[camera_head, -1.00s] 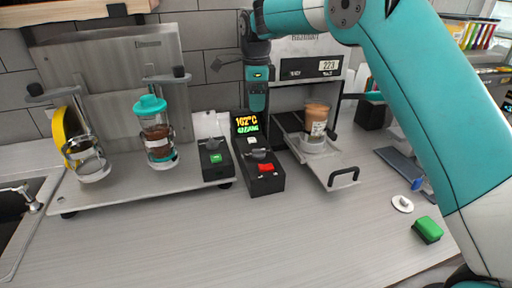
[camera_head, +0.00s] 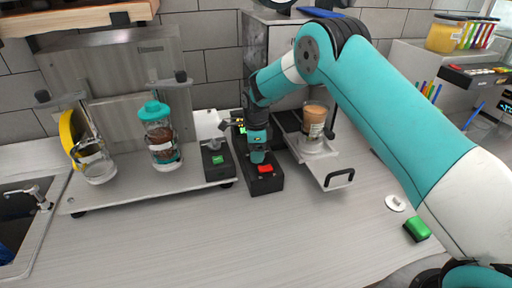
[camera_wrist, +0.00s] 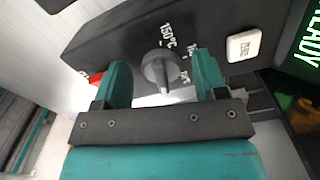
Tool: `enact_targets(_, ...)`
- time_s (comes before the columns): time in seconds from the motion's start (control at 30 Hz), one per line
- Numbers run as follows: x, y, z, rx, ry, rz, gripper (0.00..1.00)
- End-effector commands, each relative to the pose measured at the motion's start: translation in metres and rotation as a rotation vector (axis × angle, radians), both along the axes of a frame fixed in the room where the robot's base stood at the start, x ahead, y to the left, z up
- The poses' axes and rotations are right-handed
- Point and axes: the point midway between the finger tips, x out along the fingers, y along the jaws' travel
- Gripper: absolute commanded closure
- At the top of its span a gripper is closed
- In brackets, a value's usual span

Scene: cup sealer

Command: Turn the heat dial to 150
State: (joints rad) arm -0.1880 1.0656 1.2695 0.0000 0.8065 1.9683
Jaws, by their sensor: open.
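The grey heat dial (camera_wrist: 158,66) sits on the black control box (camera_head: 262,185). In the wrist view, a 150°C mark (camera_wrist: 167,33) is printed above the dial, with another label partly hidden to its right. My gripper (camera_wrist: 161,75) is open, with one teal finger on each side of the dial. Contact with the dial cannot be made out. In the head view, my gripper (camera_head: 257,156) is low over the box and hides the dial and most of the display.
The box has a red switch (camera_head: 265,169) in front and a white button (camera_wrist: 242,45) near a display with green text (camera_wrist: 310,35). A black unit with a green switch (camera_head: 218,160) stands left. The cup sealer's tray (camera_head: 328,168) holds a cup (camera_head: 313,122) at right.

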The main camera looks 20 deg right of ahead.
Motion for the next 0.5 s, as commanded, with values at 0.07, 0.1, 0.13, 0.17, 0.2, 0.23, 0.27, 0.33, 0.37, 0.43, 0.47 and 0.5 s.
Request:
enact_targets(0.07, 0.0001, 0.0, -0.0009, 0.0, 0.0, 0.0, 0.34)
enact_targets(0.1, 0.0001, 0.0, -0.001, 0.0, 0.0, 0.0, 0.34)
enact_targets(0.13, 0.0001, 0.0, -0.0009, 0.0, 0.0, 0.0, 0.34)
enact_targets(0.17, 0.0001, 0.0, -0.0009, 0.0, 0.0, 0.0, 0.34)
enact_targets(0.2, 0.0001, 0.0, -0.0008, 0.0, 0.0, 0.0, 0.34)
enact_targets(0.23, 0.0001, 0.0, -0.0008, 0.0, 0.0, 0.0, 0.34)
enact_targets(0.27, 0.0001, 0.0, -0.0007, 0.0, 0.0, 0.0, 0.41)
enact_targets(0.33, 0.0001, 0.0, -0.0006, 0.0, 0.0, 0.0, 0.57)
enact_targets(0.37, 0.0001, 0.0, -0.0006, 0.0, 0.0, 0.0, 0.64)
enact_targets(0.43, 0.0001, 0.0, -0.0005, 0.0, 0.0, 0.0, 0.8)
enact_targets(0.47, 0.0001, 0.0, -0.0005, 0.0, 0.0, 0.0, 0.8)
enact_targets(0.5, 0.0001, 0.0, -0.0005, 0.0, 0.0, 0.0, 0.8)
